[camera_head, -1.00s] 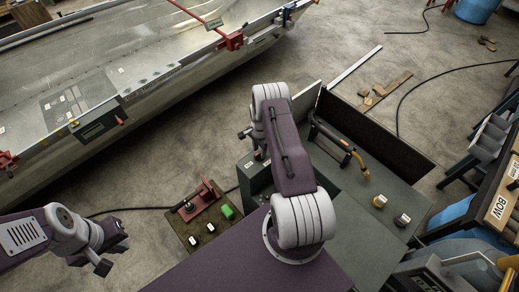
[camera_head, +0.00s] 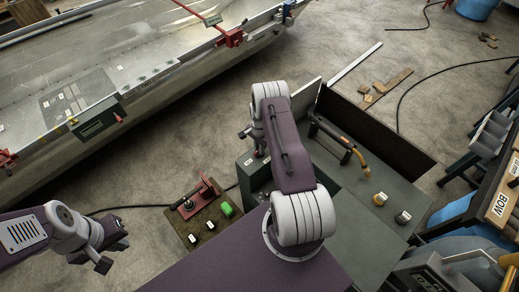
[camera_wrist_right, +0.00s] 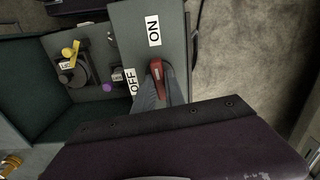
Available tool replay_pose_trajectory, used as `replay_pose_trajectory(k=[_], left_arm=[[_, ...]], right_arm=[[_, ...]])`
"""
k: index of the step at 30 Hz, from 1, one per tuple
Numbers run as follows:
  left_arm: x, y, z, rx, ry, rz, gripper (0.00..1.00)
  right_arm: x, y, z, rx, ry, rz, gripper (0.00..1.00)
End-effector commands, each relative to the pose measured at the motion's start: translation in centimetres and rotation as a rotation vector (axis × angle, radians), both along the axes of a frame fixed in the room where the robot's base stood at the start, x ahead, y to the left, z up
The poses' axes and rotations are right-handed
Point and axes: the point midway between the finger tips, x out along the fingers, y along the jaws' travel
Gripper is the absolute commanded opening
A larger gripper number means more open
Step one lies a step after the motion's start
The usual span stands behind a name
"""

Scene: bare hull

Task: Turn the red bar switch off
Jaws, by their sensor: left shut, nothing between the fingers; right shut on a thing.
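The red bar switch (camera_wrist_right: 156,69) shows in the right wrist view on a grey-green panel (camera_wrist_right: 124,20). The ON label (camera_wrist_right: 154,30) lies just above its red end, and the OFF label (camera_wrist_right: 132,81) lies to its left. My right gripper (camera_wrist_right: 162,88) is shut on the red bar, and its grey fingers hide part of it. In the head view my right arm covers most of that switch and gripper. My left gripper (camera_head: 108,262) is shut and empty at the lower left, away from the panel.
A small board with a red lever (camera_head: 200,197) and a green block (camera_head: 227,209) stands left of my right arm. The metal hull (camera_head: 150,60) fills the upper left. Open floor lies between.

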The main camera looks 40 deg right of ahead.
Motion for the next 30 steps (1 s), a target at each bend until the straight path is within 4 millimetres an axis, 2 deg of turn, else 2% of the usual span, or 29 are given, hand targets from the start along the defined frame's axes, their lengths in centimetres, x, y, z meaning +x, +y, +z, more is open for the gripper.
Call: replay_pose_trajectory(k=[12,30], left_arm=[[0.0,0.0,-4.0,0.0,0.0,0.0,0.0],[0.0,0.0,-7.9,0.0,0.0,0.0,0.0]], right_arm=[[0.2,0.0,-0.3,-0.001,-0.004,0.357,0.0],[0.2,-0.1,-0.1,-0.002,-0.005,0.927,0.0]])
